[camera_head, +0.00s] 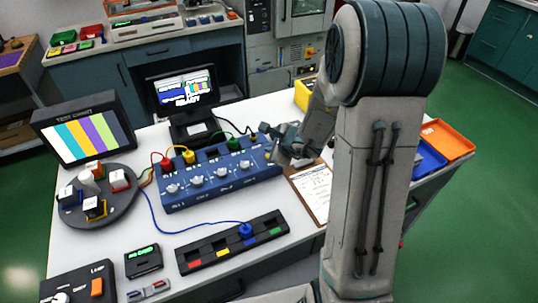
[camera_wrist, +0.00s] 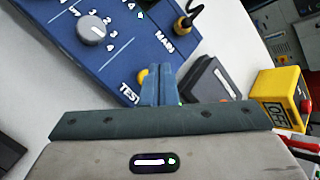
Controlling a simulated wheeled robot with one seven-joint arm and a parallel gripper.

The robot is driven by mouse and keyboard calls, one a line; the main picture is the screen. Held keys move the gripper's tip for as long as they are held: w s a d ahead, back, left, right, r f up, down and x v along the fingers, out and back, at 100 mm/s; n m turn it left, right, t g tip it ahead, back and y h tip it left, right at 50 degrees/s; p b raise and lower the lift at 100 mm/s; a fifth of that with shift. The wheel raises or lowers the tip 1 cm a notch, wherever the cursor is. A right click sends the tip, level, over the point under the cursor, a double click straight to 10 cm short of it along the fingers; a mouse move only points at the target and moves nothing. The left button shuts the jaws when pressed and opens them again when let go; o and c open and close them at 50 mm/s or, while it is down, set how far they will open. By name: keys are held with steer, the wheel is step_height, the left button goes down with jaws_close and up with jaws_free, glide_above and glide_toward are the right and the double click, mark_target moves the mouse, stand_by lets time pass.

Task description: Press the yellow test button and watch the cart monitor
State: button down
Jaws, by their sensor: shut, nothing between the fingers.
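The yellow test button (camera_wrist: 143,76) is on the blue panel, by the printed word TEST, in the wrist view. My gripper (camera_wrist: 166,72) is shut and empty, its fingertips right beside the button and partly over it; I cannot tell whether they touch it. In the head view my gripper (camera_head: 274,153) is at the right end of the blue panel (camera_head: 216,181), and the button is hidden there. A second dark monitor (camera_head: 185,90) at the back shows blurred lines of text.
Red, yellow and green plugs with cables stand along the panel's back edge. A clipboard (camera_head: 312,190) lies right of it. A black strip (camera_head: 232,243) with a blue plug lies in front. A yellow box with a red button (camera_wrist: 280,97) stands right of my fingers.

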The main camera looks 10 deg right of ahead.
steer(key=shift+f, duration=0.15)
steer(key=shift+f+b, duration=0.35)
steer(key=shift+b, duration=0.45)
steer(key=shift+f+b, duration=0.4)
steer(key=shift+b, duration=0.2)
stand_by(0.6)
stand_by(0.4)
steer(key=shift+r+p, duration=0.6)
steer(key=shift+r, duration=0.3)
steer(key=shift+r, duration=0.1)
step_height(320, 180, up, 5)
steer(key=p, duration=0.3)
steer(key=shift+p, duration=0.4)
